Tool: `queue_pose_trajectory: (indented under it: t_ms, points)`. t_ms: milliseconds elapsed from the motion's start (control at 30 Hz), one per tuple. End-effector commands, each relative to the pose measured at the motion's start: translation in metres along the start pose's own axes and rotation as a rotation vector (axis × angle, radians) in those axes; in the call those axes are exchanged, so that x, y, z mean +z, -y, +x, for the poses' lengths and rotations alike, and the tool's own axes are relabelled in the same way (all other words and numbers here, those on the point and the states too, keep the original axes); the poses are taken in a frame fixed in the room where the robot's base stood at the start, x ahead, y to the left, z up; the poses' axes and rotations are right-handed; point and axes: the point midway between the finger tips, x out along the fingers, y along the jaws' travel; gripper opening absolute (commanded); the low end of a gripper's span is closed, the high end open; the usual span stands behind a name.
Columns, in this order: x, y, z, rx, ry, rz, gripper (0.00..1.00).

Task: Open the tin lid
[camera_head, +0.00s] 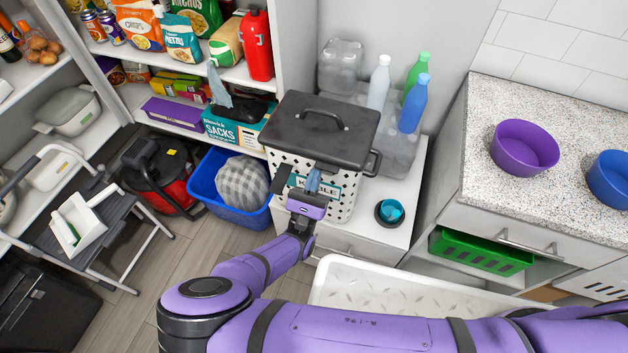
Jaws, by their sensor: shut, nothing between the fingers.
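The tin (345,200) is a white, perforated bin with a partly hidden label on its front. It stands on a white cabinet top. Its dark grey lid (345,112) lies flat across the top, closed, with an arched black handle (310,117) on it. A dark side handle (373,162) shows at the tin's right. My gripper (314,178) is in front of the tin's front face, below the lid's front edge. It is shut and empty. My wrist hides part of the front and label; whether the fingers touch the tin cannot be told.
Several bottles (411,105) stand behind the tin's right side. A small dark bowl (390,212) with something teal sits right of it. A blue basket (215,190) is on the floor at left. A speckled counter (480,205) with bowls is at right.

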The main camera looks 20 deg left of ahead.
Motion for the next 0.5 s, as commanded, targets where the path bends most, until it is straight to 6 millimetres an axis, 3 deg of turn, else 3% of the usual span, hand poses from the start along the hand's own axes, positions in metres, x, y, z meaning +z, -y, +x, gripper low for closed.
queue_pose_trajectory:
  t_ms: [500]
  points:
    - [0.0073, -0.0003, 0.0059, -0.002, -0.035, 0.001, 0.00]
